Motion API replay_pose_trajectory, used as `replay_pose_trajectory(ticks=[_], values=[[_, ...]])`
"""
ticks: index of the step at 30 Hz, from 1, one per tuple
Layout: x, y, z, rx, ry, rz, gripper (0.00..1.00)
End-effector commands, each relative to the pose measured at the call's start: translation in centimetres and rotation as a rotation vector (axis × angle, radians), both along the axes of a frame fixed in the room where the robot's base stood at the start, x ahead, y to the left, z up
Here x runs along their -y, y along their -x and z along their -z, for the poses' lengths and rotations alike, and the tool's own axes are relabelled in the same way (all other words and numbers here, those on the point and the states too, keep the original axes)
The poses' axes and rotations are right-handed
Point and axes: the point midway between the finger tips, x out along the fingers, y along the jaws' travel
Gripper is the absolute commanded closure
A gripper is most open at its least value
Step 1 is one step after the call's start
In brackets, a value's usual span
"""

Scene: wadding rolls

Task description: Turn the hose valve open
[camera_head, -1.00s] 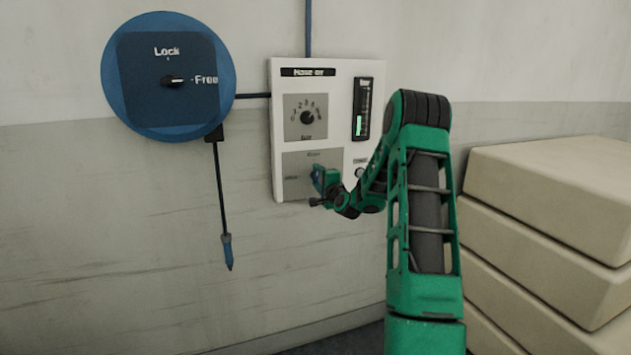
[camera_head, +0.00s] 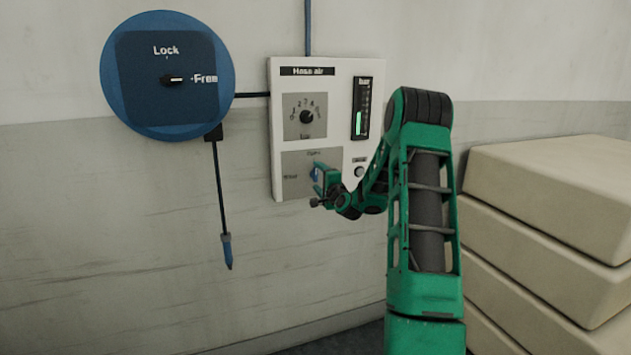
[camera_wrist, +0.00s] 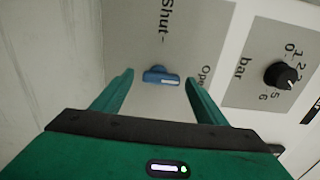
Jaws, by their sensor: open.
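The hose valve is a small blue handle with a white mark on a grey plate, low on the white "Hose air" panel (camera_head: 277,130). In the wrist view the handle (camera_wrist: 155,75) lies crosswise, with its white-marked end towards the "Open" label and not towards "Shut". My gripper (camera_wrist: 159,80) is open, its green fingertips apart on both sides of the handle with visible gaps. In the head view my gripper (camera_head: 319,181) is at the valve plate and hides much of the handle.
Above the valve are a bar dial (camera_head: 306,117) and a gauge with a green bar (camera_head: 358,125). A blue Lock/Free reel (camera_head: 140,60) with a hanging blue-tipped hose (camera_head: 227,250) is on the left wall. Stacked cream blocks (camera_head: 560,190) stand close to the right of my arm.

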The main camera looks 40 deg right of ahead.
Motion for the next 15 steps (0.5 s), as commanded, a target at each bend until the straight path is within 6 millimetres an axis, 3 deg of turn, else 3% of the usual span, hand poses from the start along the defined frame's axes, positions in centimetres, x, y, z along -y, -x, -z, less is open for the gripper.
replay_pose_trajectory(ticks=[15], values=[[-2.6, 8.2, 0.2, -0.003, -0.003, 0.003, 0.33]])
